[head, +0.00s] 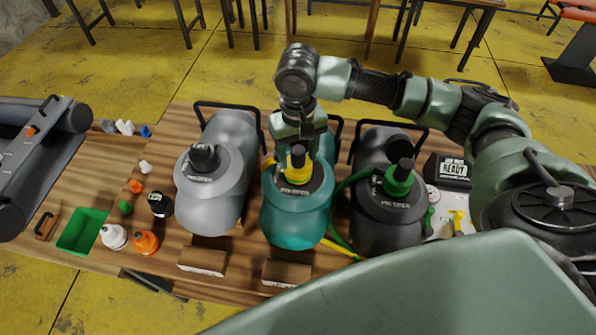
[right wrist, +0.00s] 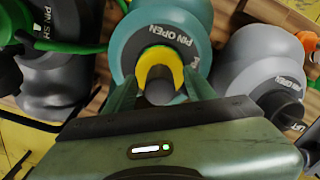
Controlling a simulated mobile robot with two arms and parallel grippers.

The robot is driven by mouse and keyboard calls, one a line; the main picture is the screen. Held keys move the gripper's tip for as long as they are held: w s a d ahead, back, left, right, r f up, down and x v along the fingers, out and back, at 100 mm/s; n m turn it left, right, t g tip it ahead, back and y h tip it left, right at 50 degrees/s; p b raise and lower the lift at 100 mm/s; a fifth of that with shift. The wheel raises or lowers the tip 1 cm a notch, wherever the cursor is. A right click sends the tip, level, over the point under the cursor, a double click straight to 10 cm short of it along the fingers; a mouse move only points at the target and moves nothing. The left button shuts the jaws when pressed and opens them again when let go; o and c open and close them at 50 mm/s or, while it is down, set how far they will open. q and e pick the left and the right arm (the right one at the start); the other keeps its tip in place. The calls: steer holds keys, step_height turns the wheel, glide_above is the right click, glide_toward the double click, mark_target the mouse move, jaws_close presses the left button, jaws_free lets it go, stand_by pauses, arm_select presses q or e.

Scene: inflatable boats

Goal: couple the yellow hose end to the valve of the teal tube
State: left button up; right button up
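The teal tube (head: 297,222) lies in the middle of the table between a grey and a dark tube. Its black valve plate with "PIN OPEN" lettering shows in the right wrist view (right wrist: 172,40). The yellow hose end (head: 298,160) stands at this valve, upright; in the right wrist view its yellow collar (right wrist: 146,72) curves around a grey cylinder. I cannot tell whether it is fully seated. My right gripper (head: 299,140) is directly above, with fingers (right wrist: 160,82) on both sides of the hose end, seemingly apart from it. My left gripper is out of view.
A grey tube (head: 218,190) stands close left, a dark tube (head: 385,225) with a green hose end (head: 398,180) close right. Green and yellow hoses run between teal and dark tubes. Two wooden blocks (head: 203,261) lie in front. Small bottles and a green tray (head: 82,232) are at left.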

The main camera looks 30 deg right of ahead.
step_height(320, 180, up, 7)
steer(key=shift+f+b, duration=0.1)
steer(key=shift+b, duration=0.95)
steer(key=shift+r, duration=0.5)
steer(key=shift+f, duration=0.15)
